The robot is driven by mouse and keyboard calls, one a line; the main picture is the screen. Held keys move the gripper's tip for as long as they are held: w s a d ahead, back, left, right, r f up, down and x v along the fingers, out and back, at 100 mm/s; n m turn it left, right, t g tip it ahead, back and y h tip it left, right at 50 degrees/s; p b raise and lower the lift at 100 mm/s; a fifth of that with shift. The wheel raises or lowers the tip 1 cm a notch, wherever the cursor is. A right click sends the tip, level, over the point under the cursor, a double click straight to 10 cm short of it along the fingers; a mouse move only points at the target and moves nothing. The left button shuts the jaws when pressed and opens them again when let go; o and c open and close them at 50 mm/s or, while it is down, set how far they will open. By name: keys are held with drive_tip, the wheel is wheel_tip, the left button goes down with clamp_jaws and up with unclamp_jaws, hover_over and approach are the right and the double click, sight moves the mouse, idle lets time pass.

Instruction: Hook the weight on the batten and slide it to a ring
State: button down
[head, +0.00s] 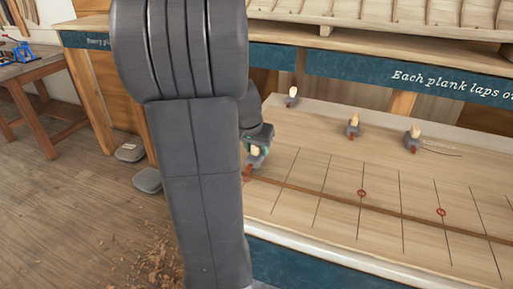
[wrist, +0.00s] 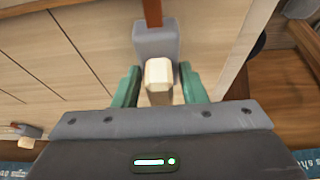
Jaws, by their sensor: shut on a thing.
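My gripper (wrist: 158,85) is shut on a grey weight (wrist: 155,40) by its cream knob, between green fingers. In the head view the held weight (head: 256,152) shows just right of my arm, near the left end of the brown batten (head: 330,199). A red-brown strip (wrist: 153,12) shows at the weight's far end in the wrist view; I cannot tell whether it is the hook or the batten, or whether they touch. Two red rings, a nearer-left one (head: 362,193) and a right one (head: 441,212), mark the batten line.
Three other weights stand farther back on the board: left (head: 292,97), middle (head: 354,126) and right (head: 413,139). Dark lines cross the pale board (head: 300,215). A wooden table (head: 30,75) stands far left. My arm hides part of the board's left end.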

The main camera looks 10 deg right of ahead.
drive_tip(key=shift+f+b, duration=0.45)
drive_tip(key=shift+b, duration=0.1)
idle(0.4)
idle(0.7)
drive_tip(key=shift+s+a, duration=0.35)
drive_tip(key=shift+s, duration=0.15)
drive_tip(key=shift+f+b, duration=0.1)
drive_tip(key=shift+b, duration=0.45)
idle(0.5)
drive_tip(key=c, duration=0.8)
unclamp_jaws()
drive_tip(key=shift+f, duration=0.1)
